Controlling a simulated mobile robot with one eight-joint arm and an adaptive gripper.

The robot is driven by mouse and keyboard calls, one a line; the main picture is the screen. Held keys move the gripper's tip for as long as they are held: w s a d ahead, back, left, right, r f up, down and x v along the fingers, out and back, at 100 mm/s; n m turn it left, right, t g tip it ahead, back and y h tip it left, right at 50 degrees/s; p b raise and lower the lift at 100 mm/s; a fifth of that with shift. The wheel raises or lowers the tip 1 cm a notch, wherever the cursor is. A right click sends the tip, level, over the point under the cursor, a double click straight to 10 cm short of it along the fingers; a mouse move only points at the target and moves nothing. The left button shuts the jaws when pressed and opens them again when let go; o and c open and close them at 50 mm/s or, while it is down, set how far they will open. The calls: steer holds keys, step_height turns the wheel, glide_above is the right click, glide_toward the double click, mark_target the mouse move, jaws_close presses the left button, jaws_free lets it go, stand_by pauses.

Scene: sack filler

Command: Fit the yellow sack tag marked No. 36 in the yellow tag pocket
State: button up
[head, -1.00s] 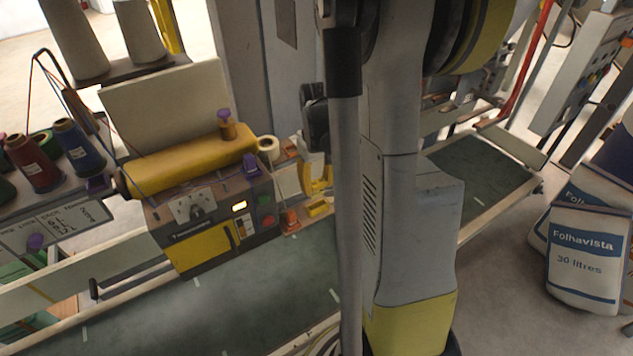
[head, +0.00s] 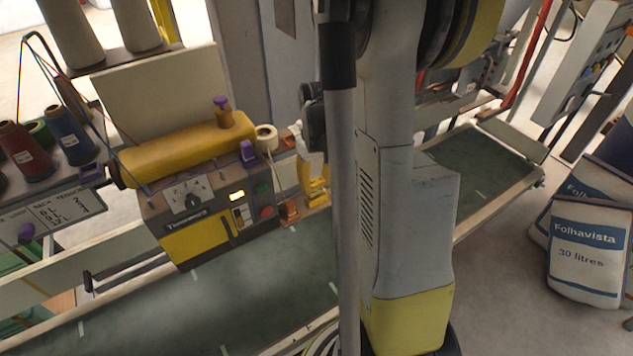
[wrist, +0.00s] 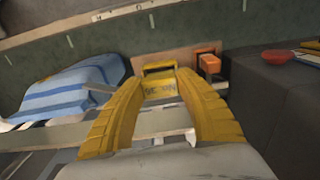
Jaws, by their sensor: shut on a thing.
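My gripper (wrist: 160,86) is shut on the yellow sack tag (wrist: 160,89), which sits between its yellow fingertips in the wrist view. Dark marking shows on the tag, too small to read surely. The yellow tag pocket (wrist: 158,67) is just beyond the tag, on a brown board. The tag overlaps the pocket's near side in this view; I cannot tell whether they touch. An orange pocket (wrist: 208,62) stands right of it. In the head view my gripper (head: 316,192) is low at the board, partly behind my arm, and hides the yellow pocket.
The sewing machine box (head: 215,225) stands left of the board, with an orange pocket (head: 289,211) between. A blue striped sack (wrist: 75,88) lies left in the wrist view. White sacks (head: 588,255) stand far right.

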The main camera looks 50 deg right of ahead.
steer(key=shift+f+b, duration=1.35)
steer(key=shift+f, duration=0.25)
steer(key=o, duration=0.9)
steer(key=shift+c, duration=0.2)
steer(key=shift+r, duration=0.15)
step_height(320, 180, up, 12)
